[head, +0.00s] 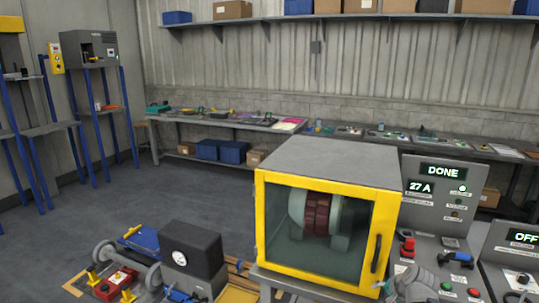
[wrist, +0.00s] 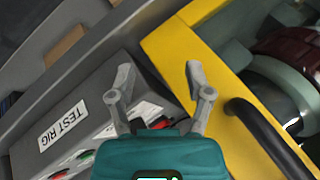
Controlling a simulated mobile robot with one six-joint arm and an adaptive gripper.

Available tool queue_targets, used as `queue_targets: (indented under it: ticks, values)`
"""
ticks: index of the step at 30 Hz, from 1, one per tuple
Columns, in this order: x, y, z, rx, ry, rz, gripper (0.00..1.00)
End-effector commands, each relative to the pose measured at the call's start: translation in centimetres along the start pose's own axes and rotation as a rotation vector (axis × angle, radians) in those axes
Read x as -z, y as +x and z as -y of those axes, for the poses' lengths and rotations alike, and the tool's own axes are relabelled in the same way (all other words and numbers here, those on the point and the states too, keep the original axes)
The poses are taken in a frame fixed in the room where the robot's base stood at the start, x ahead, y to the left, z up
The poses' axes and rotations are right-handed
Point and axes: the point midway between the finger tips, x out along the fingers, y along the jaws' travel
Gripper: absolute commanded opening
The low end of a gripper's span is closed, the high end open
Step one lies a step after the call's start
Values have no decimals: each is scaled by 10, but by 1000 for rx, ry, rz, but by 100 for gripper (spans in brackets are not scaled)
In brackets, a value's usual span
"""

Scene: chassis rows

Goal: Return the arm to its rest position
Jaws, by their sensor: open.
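My gripper (wrist: 158,72) shows in the wrist view with its two grey fingers spread apart and nothing between them. Its teal body fills the bottom middle. It hangs over the area between a grey panel labelled TEST RIG (wrist: 62,125) and a yellow door frame (wrist: 168,45) with a black handle (wrist: 262,135). The head view shows the test cabinet (head: 330,160) with its yellow-framed window door closed. A motor with a dark red middle (head: 316,213) sits behind the glass. The gripper fingers look apart from the handle.
The console display (head: 443,171) reads DONE, with 27 A below. A second panel display (head: 524,237) reads OFF. A black gauge box (head: 190,249) and a red box (head: 116,283) stand at the lower left. Workbenches (head: 225,122) line the back wall. Open floor (head: 120,207) lies at left.

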Motion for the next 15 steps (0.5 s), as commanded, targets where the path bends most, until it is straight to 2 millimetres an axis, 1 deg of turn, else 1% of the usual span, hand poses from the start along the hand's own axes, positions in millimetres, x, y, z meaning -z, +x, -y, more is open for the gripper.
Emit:
queue_targets:
  ticks: [1, 6, 15]
  values:
    - [-13, 0, 9, -18, -45, 31, 65]
    - [-52, 5, 29, -91, -199, 133, 65]
    - [-116, 1, 54, -223, -462, 303, 65]
